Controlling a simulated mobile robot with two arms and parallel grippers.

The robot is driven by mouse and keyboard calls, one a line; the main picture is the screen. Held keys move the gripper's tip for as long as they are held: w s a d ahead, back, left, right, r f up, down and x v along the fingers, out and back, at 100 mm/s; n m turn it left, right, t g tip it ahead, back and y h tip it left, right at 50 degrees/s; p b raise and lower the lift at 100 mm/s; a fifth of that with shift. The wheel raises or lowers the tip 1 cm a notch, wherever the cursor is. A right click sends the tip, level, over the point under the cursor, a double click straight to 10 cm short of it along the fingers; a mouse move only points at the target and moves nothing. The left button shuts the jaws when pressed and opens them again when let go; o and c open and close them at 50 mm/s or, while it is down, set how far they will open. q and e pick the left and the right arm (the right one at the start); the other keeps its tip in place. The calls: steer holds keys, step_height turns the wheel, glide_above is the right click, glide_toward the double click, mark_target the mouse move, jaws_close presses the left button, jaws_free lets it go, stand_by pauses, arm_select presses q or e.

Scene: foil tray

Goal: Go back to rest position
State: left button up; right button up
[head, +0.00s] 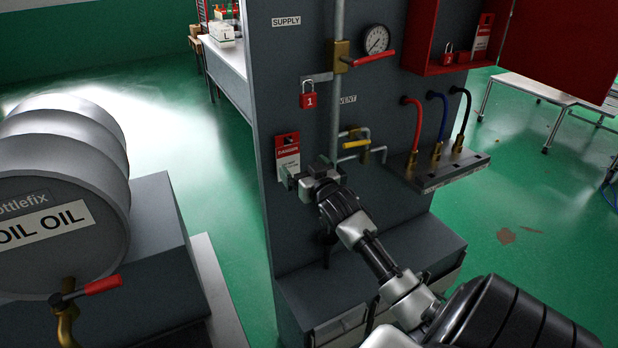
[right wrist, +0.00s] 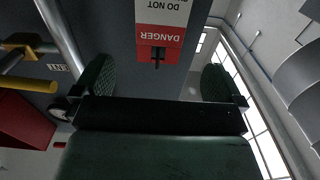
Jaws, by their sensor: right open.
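My right gripper (head: 287,180) is at the left edge of the grey panel (head: 375,115), just below a red and white danger tag (head: 288,150). In the right wrist view its two fingers (right wrist: 157,82) stand wide apart with nothing between them. The tag (right wrist: 162,20) appears upside down there, beyond the fingertips, with a small dark piece on its red part. I cannot tell how the tag is fixed. My right arm reaches in from the lower right. My left gripper is not in view.
The panel bears a red padlock (head: 308,101), a gauge (head: 376,39), a red-handled valve (head: 373,58) and a yellow-handled valve (head: 364,153). Coloured hoses (head: 437,125) stand on a ledge at right. An oil drum (head: 62,150) is at left. Open green floor (head: 225,180) lies between.

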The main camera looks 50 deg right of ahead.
steer(key=shift+v, duration=1.4)
steer(key=s+a+f+g+y, duration=0.1)
steer(key=a+f+g, duration=0.1)
steer(key=f, duration=1)
steer(key=s+a+f+g+y, duration=0.1)
steer(key=s+f+g, duration=0.15)
steer(key=f, duration=0.85)
steer(key=s+a+f+n+g+y, duration=0.1)
steer(key=s+a+f+g, duration=0.15)
steer(key=s+f, duration=0.45)
steer(key=s+a+f+n+g, duration=0.15)
steer(key=a+f, duration=0.25)
steer(key=f, duration=0.7)
steer(key=s+a+f+n+g, duration=0.1)
steer(key=s+a+f, duration=0.4)
steer(key=s, duration=0.6)
steer(key=s+a+f+n+g+y, duration=0.1)
steer(key=s+a+f+g, duration=0.3)
steer(key=s+f, duration=0.3)
steer(key=s+a+f+n+g+y, duration=0.1)
steer(key=s+a+f+g, duration=0.2)
steer(key=s, duration=1.1)
steer(key=a+f, duration=0.3)
steer(key=a, duration=0.1)
steer(key=shift+s, duration=0.35)
